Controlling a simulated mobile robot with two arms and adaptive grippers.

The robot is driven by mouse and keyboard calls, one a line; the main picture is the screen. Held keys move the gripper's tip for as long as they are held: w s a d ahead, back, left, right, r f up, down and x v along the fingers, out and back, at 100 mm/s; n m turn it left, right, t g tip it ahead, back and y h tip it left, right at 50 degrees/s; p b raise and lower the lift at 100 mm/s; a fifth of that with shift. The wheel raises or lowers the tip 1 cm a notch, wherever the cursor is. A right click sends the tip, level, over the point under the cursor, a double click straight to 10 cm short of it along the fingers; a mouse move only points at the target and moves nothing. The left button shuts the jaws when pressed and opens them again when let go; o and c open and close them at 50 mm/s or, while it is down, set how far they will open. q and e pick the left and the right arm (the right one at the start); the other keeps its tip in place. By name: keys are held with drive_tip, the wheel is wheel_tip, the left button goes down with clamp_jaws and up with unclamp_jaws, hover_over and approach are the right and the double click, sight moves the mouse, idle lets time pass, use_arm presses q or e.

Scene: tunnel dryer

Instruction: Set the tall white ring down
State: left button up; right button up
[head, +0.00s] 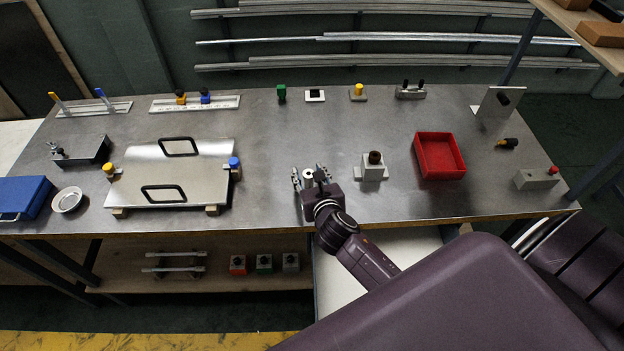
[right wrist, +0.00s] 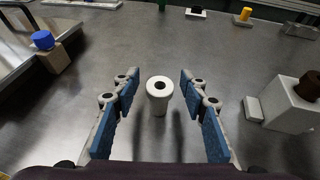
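The tall white ring (right wrist: 159,101) stands upright in the right wrist view, its dark round hole facing up. It looks to be resting on the grey metal bench, though its base is hard to make out. My right gripper (right wrist: 158,90) is open, with its blue finger pads apart on either side of the ring. Gaps show between the ring and both pads. In the head view the ring (head: 308,174) shows as a small white top between the fingers of my right gripper (head: 309,178), partly hidden by them. My left gripper is not in view.
A white block with a brown knob (head: 372,168) stands close to the right of the gripper, and a red tray (head: 421,160) is farther right. A steel plate with black handles (head: 205,164) and a blue knob (head: 234,162) lie to the left.

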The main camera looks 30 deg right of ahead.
drive_tip(key=b+v, duration=0.1)
drive_tip(key=v, duration=1.1)
